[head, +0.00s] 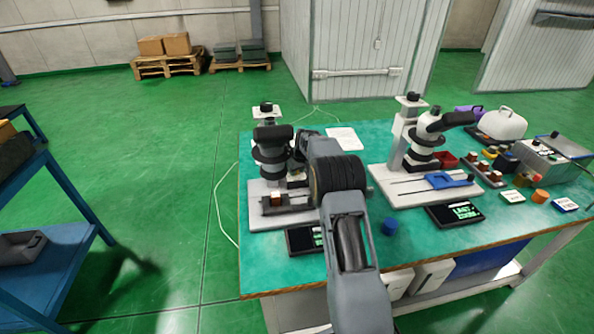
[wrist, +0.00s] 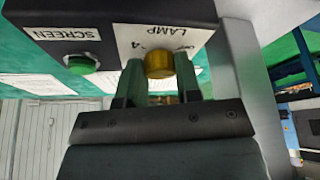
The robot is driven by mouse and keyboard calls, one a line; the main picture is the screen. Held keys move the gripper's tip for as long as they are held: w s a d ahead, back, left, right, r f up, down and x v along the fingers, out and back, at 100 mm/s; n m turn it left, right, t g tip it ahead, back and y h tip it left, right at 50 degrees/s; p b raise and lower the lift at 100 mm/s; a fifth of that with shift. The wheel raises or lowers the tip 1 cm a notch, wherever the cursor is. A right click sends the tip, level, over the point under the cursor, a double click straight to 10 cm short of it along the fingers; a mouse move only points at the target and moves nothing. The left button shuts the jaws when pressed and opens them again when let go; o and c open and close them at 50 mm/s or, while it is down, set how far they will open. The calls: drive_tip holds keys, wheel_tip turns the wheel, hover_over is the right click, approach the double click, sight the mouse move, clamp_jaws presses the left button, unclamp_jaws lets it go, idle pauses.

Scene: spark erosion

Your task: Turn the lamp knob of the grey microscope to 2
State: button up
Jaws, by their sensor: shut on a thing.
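A brass lamp knob (wrist: 159,65) sits on the front of a dark box (wrist: 110,12) in the wrist view, against a white label (wrist: 190,38) reading LAMP upside down. Part of the scale shows, with a 4 beside the knob; its pointer setting cannot be read. My gripper (wrist: 160,80) is shut on the knob, one finger on each side. In the head view my arm hides the gripper and knob. A microscope with a dark head (head: 271,152) stands just left of my arm; a paler one (head: 420,140) stands to the right.
A green button (wrist: 82,64) labelled SCREEN is beside the knob. On the green-topped bench (head: 262,262) are a dark display (head: 300,240), a blue cap (head: 390,227) and a second display (head: 460,214). A blue cart (head: 55,235) stands left, with open floor between.

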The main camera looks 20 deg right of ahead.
drive_tip(key=shift+m, duration=0.3)
idle(0.4)
drive_tip(key=o, duration=0.9)
drive_tip(key=v, duration=0.2)
drive_tip(key=s+b+v, duration=0.1)
drive_tip(key=v, duration=0.2)
drive_tip(key=s, duration=0.3)
drive_tip(key=s+b, duration=0.1)
drive_tip(key=s, duration=0.3)
drive_tip(key=s+d+b, duration=0.1)
drive_tip(key=s, duration=0.3)
